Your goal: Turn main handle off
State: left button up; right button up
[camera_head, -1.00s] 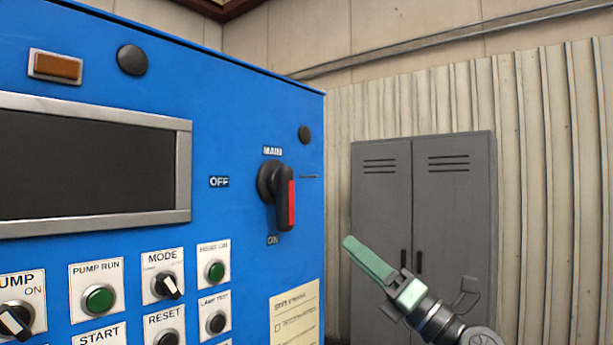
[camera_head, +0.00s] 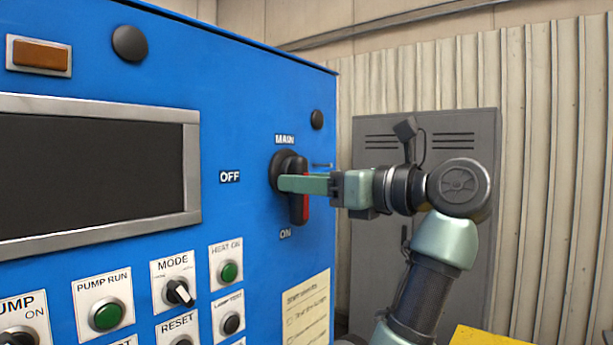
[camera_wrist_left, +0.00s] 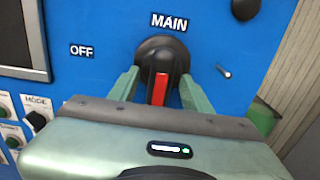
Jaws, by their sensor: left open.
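The main handle (camera_head: 300,211) is black with a red stripe and sits on the blue panel under the MAIN label. It points down toward the ON label (camera_head: 285,234); the OFF label (camera_head: 230,176) is to its left. My left gripper (camera_head: 290,184) is at the handle, with a green finger crossing in front of it in the head view. In the left wrist view, the two fingers of the gripper (camera_wrist_left: 160,90) stand open on either side of the handle (camera_wrist_left: 160,82), with gaps visible on both sides. My right gripper is not in view.
The blue cabinet (camera_head: 235,80) carries a dark screen (camera_head: 90,175), several buttons and knobs below it, and a paper note (camera_head: 307,310). A grey locker (camera_head: 375,250) stands behind my arm against a corrugated wall. A yellow surface (camera_head: 485,337) shows at bottom right.

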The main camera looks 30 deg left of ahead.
pick_arm(q)
jog(key=shift+d, duration=0.1)
grip_shut()
dwell(1.4)
